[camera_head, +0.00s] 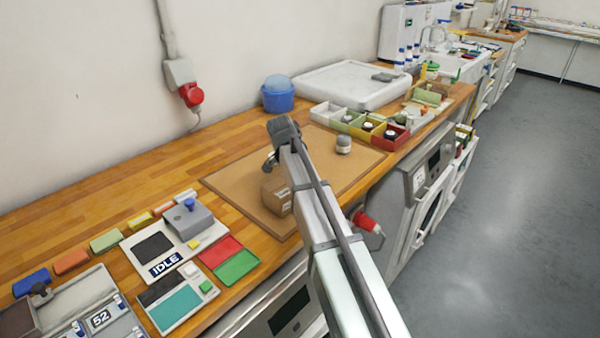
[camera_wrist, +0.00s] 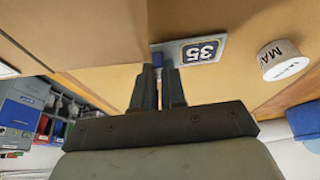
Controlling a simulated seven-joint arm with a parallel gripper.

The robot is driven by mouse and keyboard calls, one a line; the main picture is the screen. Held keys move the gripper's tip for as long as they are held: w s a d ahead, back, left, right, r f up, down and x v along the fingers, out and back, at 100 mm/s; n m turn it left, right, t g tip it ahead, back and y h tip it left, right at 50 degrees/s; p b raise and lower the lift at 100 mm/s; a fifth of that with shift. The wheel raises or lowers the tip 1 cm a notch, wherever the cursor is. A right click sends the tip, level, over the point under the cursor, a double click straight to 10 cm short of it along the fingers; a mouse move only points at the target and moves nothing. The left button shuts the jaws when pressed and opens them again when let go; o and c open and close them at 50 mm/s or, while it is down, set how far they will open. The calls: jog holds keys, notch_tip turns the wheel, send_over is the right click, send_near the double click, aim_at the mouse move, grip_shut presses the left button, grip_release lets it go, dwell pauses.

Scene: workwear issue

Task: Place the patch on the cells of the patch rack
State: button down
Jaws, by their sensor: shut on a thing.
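In the wrist view my gripper (camera_wrist: 158,72) is shut on a small blue piece at the edge of the patch (camera_wrist: 203,50), a pale plate with a dark blue field and the number 35. The patch is in front of the fingertips, over a tan surface; I cannot tell whether it touches it. In the head view my gripper (camera_head: 270,163) is over the brown mat, largely hidden by my arm, and the patch is not visible. A grey tray with cells (camera_head: 78,297), likely the patch rack, is at the lower left, cut off by the frame; a plate (camera_head: 101,318) marked 52 is in it.
A cardboard box (camera_head: 277,196) and a white jar (camera_head: 343,143) stand on the brown mat (camera_head: 232,181). A device marked IDLE (camera_head: 160,270), a red and green panel (camera_head: 236,267) and several coloured blocks (camera_head: 105,240) lie left. Open bins (camera_head: 350,122) stand behind.

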jog(key=c, duration=1.2)
grip_release()
jog(key=shift+f, duration=0.1)
jog(key=v, duration=1.1)
jog(key=shift+r, duration=0.35)
jog(key=o, duration=0.5)
jog(key=shift+s+a+r, duration=0.1)
jog(key=shift+s+r, duration=0.05)
jog(key=shift+r, duration=0.1)
